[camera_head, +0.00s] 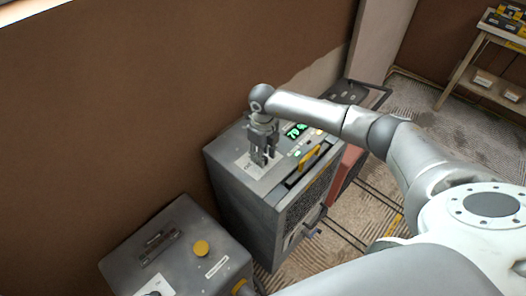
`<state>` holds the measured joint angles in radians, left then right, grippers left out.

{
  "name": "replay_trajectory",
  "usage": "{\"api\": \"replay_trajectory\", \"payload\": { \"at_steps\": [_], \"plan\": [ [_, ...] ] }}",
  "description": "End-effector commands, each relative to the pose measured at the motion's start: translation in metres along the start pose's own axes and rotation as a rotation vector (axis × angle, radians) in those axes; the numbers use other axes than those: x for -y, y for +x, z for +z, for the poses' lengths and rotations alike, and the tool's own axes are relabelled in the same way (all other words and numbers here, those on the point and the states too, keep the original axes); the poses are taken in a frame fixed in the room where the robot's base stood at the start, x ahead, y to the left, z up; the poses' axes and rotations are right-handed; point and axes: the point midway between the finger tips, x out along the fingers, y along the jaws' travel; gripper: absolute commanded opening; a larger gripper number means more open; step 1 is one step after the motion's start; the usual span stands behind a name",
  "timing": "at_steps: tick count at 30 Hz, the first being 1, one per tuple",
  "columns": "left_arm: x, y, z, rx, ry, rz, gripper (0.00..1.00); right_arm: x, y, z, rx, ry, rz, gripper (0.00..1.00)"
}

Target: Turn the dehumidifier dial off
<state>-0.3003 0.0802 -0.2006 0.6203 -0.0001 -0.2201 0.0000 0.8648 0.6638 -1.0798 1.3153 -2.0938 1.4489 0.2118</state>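The dehumidifier (236,190) is a grey box standing against the brown wall. Its top has a green lit display (296,131) that seems to read 70 %, a pale label (246,168), small lit buttons and a yellow handle (310,157). My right gripper (263,160) points down at the top panel, beside the pale label and left of the display. Its fingers are close to the panel; whether they touch it or grip anything is unclear. I cannot make out the dial; the gripper may hide it. My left gripper is not in view.
A reddish object (346,166) stands behind the dehumidifier. A shelf (484,80) with small boxes is at the upper right. The ridged floor (440,130) between is mostly clear.

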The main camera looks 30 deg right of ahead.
Motion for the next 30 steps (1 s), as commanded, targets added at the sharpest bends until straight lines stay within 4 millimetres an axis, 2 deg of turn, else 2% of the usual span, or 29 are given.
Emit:
{"api": "replay_trajectory", "payload": {
  "at_steps": [9, 18, 30],
  "plan": [
    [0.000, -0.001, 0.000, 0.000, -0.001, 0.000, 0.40, 0.000, 0.004, 0.000, 0.002, -0.001, 0.000, 0.35],
    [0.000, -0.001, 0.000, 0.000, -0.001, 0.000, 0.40, 0.000, 0.003, 0.000, 0.002, 0.000, 0.000, 0.00],
    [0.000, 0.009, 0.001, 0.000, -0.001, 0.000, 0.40, 0.000, 0.006, 0.001, 0.002, -0.050, 0.000, 0.00]
  ]
}}
